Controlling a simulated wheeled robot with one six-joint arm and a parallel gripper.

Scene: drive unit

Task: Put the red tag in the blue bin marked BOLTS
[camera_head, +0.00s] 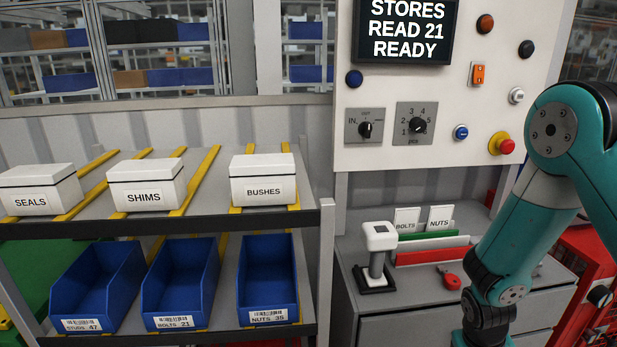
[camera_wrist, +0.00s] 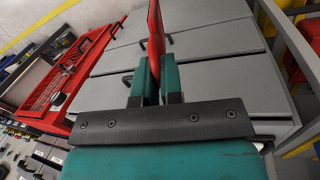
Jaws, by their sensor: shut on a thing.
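In the wrist view my gripper (camera_wrist: 155,62) is shut on a thin, flat red tag (camera_wrist: 155,30), which stands out beyond the teal fingers. Its lower part is hidden between them. In the head view my arm reaches down out of the bottom edge at the right, so gripper and held tag are out of that picture. The blue bin marked BOLTS (camera_head: 151,288) is the middle of three on the lower shelf, its label reading BOLTS 21. It lies well left of my arm. Its visible inside looks empty.
Blue bins STUDS (camera_head: 78,290) and NUTS (camera_head: 267,278) flank it. White boxes stand on the shelf above. A shelf post (camera_head: 326,270) separates bins and counter. The counter holds a scanner (camera_head: 378,255), card racks and a small red item (camera_head: 449,279). Grey drawers (camera_wrist: 205,45) face the gripper.

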